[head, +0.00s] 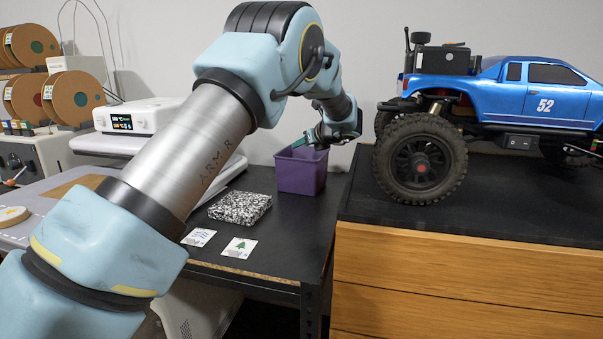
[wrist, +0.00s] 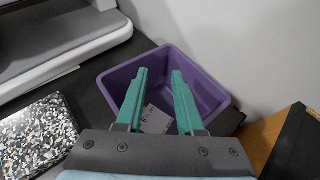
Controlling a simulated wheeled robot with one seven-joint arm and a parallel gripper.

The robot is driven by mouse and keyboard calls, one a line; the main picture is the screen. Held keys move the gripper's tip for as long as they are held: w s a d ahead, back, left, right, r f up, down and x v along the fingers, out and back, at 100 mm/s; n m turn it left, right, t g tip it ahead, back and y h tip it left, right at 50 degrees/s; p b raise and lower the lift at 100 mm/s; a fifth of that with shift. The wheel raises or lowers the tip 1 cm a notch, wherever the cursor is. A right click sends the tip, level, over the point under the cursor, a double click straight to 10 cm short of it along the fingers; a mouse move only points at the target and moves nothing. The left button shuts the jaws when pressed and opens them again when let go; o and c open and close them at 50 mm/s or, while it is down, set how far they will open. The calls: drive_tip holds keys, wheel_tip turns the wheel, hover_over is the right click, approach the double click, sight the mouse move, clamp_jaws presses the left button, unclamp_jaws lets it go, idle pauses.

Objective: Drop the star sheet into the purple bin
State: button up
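The purple bin (head: 302,172) stands upright at the back right of the dark table, against the wall. It also shows in the wrist view (wrist: 215,88). My gripper (head: 304,141) is over the bin, its teal fingers pointing down into it. In the wrist view my gripper (wrist: 159,72) has its fingers apart with nothing held between the tips. A pale sheet (wrist: 155,120) with faint grey marks shows between the fingers, apparently down inside the bin and partly hidden by a finger. I cannot make out a star on it.
Two cards lie near the table's front edge, one with blue stripes (head: 198,237) and one with a green tree (head: 240,248). A speckled block (head: 240,207) lies behind them. A blue crawler truck (head: 540,93) stands on the wooden cabinet (head: 450,280) at right.

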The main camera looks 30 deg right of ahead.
drive_tip(key=b+v, duration=0.2)
drive_tip(key=v, duration=0.5)
